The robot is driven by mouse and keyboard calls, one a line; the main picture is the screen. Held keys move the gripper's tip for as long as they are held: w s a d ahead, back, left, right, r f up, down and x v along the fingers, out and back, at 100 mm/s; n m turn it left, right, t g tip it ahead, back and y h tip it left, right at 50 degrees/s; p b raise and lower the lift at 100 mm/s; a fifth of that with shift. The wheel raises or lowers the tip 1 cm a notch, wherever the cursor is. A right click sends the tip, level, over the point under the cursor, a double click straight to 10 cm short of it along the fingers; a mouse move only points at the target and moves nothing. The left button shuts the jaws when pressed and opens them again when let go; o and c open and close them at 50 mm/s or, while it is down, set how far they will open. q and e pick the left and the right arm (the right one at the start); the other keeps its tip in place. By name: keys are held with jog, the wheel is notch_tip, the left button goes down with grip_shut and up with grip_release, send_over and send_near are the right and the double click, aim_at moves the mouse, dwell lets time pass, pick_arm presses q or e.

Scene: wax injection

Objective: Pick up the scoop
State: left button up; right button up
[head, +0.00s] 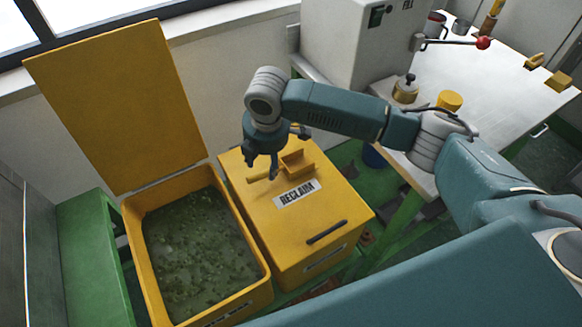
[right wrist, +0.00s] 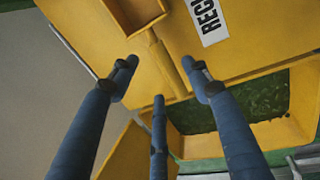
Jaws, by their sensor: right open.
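The yellow scoop (head: 297,163) lies on the yellow lid of the closed RECLAIM box (head: 300,225), its tray to the right and its handle pointing left. In the right wrist view, the scoop's tray (right wrist: 138,12) is at the top, and its handle (right wrist: 172,68) runs down between my fingers. My right gripper (head: 262,168) is over the handle, fingers pointing down, open and empty. In the right wrist view its fingers (right wrist: 160,74) are spread on both sides of the handle; whether they touch it I cannot tell. My left gripper is not in view.
Left of the box stands an open yellow bin (head: 265,287) holding green granular material, its lid (head: 110,100) raised behind it. A grey machine (head: 345,40) and a white-topped table (head: 480,85) with a brass pot (head: 405,90) and yellow items are at the upper right.

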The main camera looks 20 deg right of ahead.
aim_at(265, 171)
jog(key=f, duration=0.5)
jog(key=shift+w+a+f, duration=0.1)
jog(key=shift+w+a, duration=0.1)
jog(key=shift+w, duration=0.05)
grip_shut()
